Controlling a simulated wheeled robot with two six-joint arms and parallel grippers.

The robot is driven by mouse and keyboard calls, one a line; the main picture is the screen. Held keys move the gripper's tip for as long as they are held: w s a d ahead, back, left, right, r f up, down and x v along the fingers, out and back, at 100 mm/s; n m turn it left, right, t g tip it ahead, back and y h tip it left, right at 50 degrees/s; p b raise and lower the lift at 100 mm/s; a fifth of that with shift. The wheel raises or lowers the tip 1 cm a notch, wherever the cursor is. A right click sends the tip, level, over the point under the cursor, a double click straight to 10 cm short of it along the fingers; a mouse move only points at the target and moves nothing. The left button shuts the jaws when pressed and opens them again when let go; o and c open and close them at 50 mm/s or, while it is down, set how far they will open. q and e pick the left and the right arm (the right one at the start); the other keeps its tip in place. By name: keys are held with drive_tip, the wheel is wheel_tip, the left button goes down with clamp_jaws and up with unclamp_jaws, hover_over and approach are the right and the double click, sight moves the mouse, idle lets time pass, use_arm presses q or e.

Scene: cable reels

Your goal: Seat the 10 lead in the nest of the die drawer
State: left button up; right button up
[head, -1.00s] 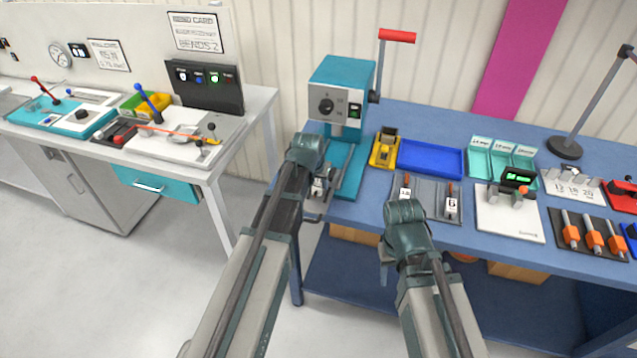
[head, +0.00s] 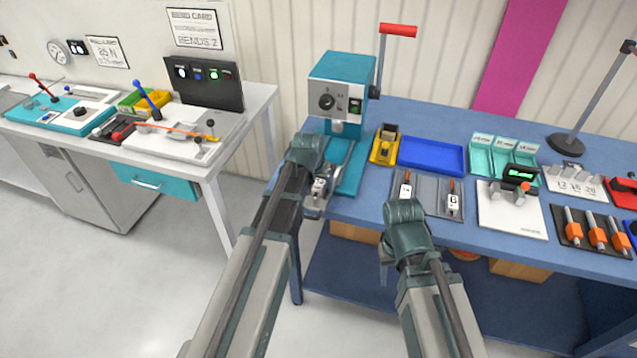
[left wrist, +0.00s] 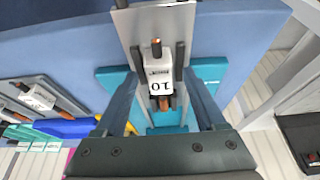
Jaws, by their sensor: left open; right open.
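The 10 lead, a white block with copper ends (left wrist: 159,78), sits between two dark upright walls of the nest on the grey plate of the die drawer (left wrist: 142,24). It looks roughly in line with the nest; its seating depth is hard to judge. My left gripper (left wrist: 160,98) is open, one finger on each side of the lead, with visible gaps. In the head view the lead (head: 319,186) shows beside my left gripper (head: 326,190), at the foot of the teal press (head: 340,85). My right gripper (head: 388,262) is over the bench's front edge, fingers mostly hidden.
A grey tray (head: 428,205) holds other white leads, one marked 6 (head: 453,204). A yellow block (head: 384,146) and blue tray (head: 432,157) stand right of the press. A white plate device (head: 512,212) and orange-handled tools (head: 597,236) lie farther right.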

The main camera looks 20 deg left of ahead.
use_arm(q)
drive_tip(key=p+v, duration=1.2)
drive_tip(key=v, duration=0.1)
drive_tip(key=shift+r+p, duration=0.35)
drive_tip(key=shift+p, duration=0.05)
drive_tip(key=shift+s, duration=0.1)
drive_tip(key=s+d+f+m+g+b, duration=0.1)
drive_tip(key=s+d+f+b, duration=0.3)
drive_tip(key=s, duration=0.5)
drive_tip(key=s+d+f+m+g+y+b, duration=0.1)
drive_tip(key=s+d+f+g+b, duration=0.3)
drive_tip(key=s+d, duration=0.5)
drive_tip(key=shift+s+d+f+m+y, duration=0.3)
drive_tip(key=shift+s+f+m, duration=0.15)
drive_tip(key=shift+f+m, duration=0.4)
drive_tip(key=shift+f, duration=0.15)
drive_tip(key=shift+c, duration=0.4)
